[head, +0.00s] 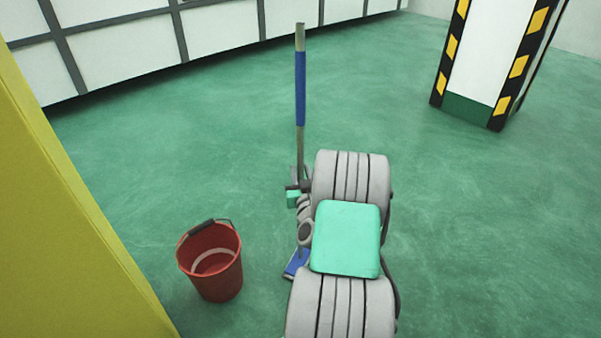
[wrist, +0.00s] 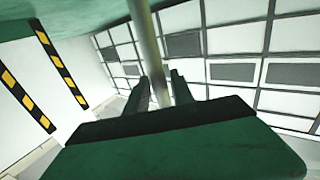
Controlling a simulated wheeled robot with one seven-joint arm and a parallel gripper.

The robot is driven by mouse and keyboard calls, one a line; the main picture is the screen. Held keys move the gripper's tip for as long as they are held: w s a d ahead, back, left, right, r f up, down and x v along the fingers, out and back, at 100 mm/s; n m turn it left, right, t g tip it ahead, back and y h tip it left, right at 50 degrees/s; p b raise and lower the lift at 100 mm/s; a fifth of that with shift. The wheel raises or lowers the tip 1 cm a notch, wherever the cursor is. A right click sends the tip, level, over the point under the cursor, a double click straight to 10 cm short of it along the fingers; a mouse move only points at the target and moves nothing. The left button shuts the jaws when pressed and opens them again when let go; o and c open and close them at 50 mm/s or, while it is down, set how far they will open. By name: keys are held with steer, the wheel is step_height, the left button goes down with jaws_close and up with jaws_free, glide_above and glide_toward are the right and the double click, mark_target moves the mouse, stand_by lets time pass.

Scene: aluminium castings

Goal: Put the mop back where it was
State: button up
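The mop (head: 300,88) stands upright, with a grey pole, a blue sleeve on its upper part and a blue head (head: 296,263) low down by the floor. My gripper (head: 299,187) is at the pole below the sleeve. In the wrist view the grey pole (wrist: 145,38) passes between the two dark fingers of my gripper (wrist: 162,92), which appear closed around it. My arm hides part of the lower pole and part of the head. I cannot tell whether the head touches the floor.
A red bucket (head: 212,262) stands on the green floor left of the mop. A yellow surface (head: 55,215) fills the left edge. A white pillar (head: 490,60) with black and yellow stripes stands at the back right. White panels (head: 215,32) line the back. The floor between is clear.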

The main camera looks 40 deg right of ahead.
steer(key=shift+o, duration=1)
